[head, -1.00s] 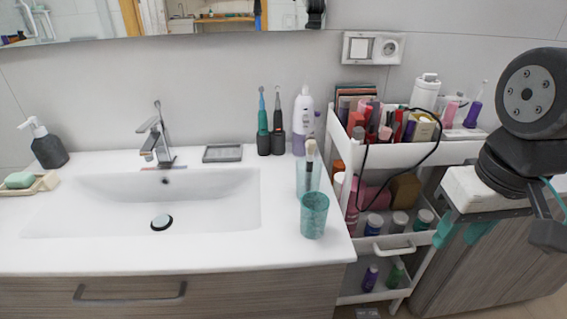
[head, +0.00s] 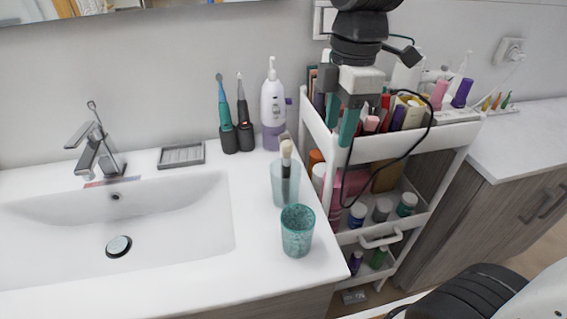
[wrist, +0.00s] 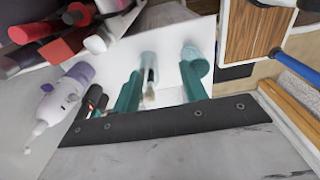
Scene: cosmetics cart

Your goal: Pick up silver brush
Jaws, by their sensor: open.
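The silver brush (head: 286,172), with pale bristles up and a dark handle, stands in a frosted glass (head: 279,192) near the counter's right edge. In the wrist view the brush (wrist: 149,88) shows between the two teal fingers, beyond them. My gripper (head: 340,130) is open and empty, pointing down above the front left part of the cart's top tray. It is to the right of the brush and apart from it. The gripper's fingers also show in the wrist view (wrist: 160,84). The lower part of the brush shows only dimly through the glass.
A teal speckled cup (head: 297,232) stands just in front of the glass. A white and purple bottle (head: 272,108) and two electric toothbrushes (head: 236,128) stand behind. The white cart (head: 385,148), full of cosmetics with a black cable hanging, is on the right. The sink (head: 170,225) lies left.

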